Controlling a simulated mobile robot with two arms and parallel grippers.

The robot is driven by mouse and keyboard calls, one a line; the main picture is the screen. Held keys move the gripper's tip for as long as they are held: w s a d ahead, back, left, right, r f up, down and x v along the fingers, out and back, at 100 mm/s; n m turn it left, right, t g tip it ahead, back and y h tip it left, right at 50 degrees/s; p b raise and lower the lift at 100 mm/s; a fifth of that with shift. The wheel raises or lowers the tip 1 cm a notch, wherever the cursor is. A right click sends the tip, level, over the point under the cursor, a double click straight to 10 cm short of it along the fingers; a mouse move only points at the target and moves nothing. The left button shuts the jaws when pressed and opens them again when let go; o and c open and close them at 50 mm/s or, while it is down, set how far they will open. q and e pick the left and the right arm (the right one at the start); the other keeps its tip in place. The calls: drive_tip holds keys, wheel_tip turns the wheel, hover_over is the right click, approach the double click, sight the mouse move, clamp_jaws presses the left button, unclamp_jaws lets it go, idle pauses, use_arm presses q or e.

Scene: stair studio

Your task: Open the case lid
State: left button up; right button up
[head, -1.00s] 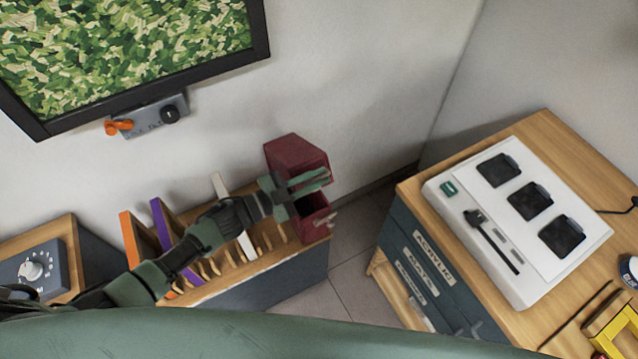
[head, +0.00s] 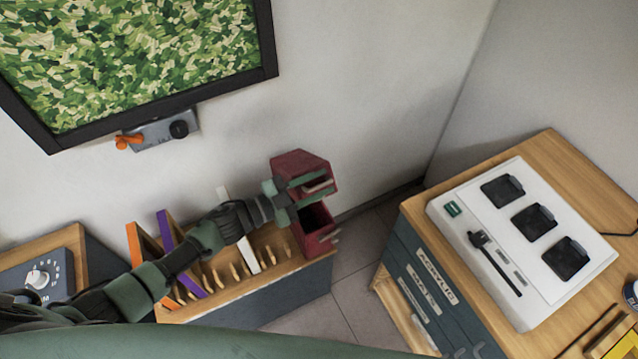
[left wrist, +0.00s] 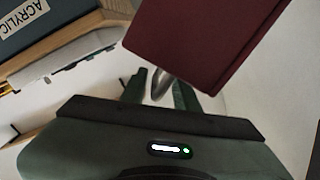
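The dark red case (head: 318,236) stands at the right end of the wooden slotted rack. Its lid (head: 290,163) is tilted up, and the dark inside of the case shows below it. My left gripper (head: 322,190) is at the lid's front, with its fingers spread apart. A pale handle on the lid shows between the fingers. In the left wrist view, the lid (left wrist: 205,40) fills the upper middle, and the metal handle (left wrist: 160,86) lies between the two separated fingertips. My right gripper is not in view.
The slotted rack (head: 240,290) holds orange, purple and white panels left of the case. A wooden-topped cabinet (head: 545,146) with a white device (head: 525,292) stands at right, across a strip of floor. A framed green picture (head: 140,60) hangs above left.

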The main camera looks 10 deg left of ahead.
use_arm(q)
drive_tip(key=b+v, duration=0.2)
drive_tip(key=v, duration=0.5)
drive_tip(key=shift+s+a+f, duration=0.1)
drive_tip(key=shift+f, duration=0.05)
drive_tip(key=shift+s+a, duration=0.2)
